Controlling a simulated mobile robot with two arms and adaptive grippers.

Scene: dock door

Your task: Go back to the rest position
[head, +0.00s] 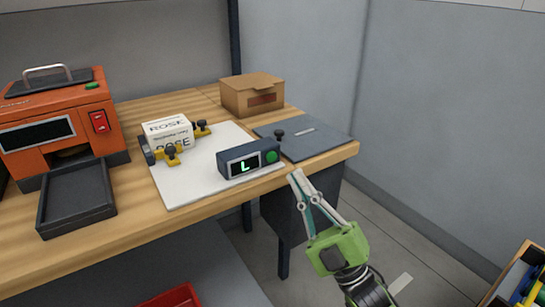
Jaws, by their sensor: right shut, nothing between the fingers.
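My right gripper (297,175) is shut and empty. It points up and to the left just off the front right corner of the wooden workbench (235,190), apart from anything on it as far as I can tell. My left gripper is not in view. A dark display unit (250,160) showing a green "L", with a green button, sits on the front right of a white board (190,195). A white block marked "ROSE" (168,130) stands on the same board between yellow and black clamps (173,155).
An orange machine (60,120) with a dark tray (75,200) stands at the left. A cardboard box (252,95) and a grey plate with a black knob (325,140) are at the right end. A red bin (172,297) and a crate (510,275) are low down.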

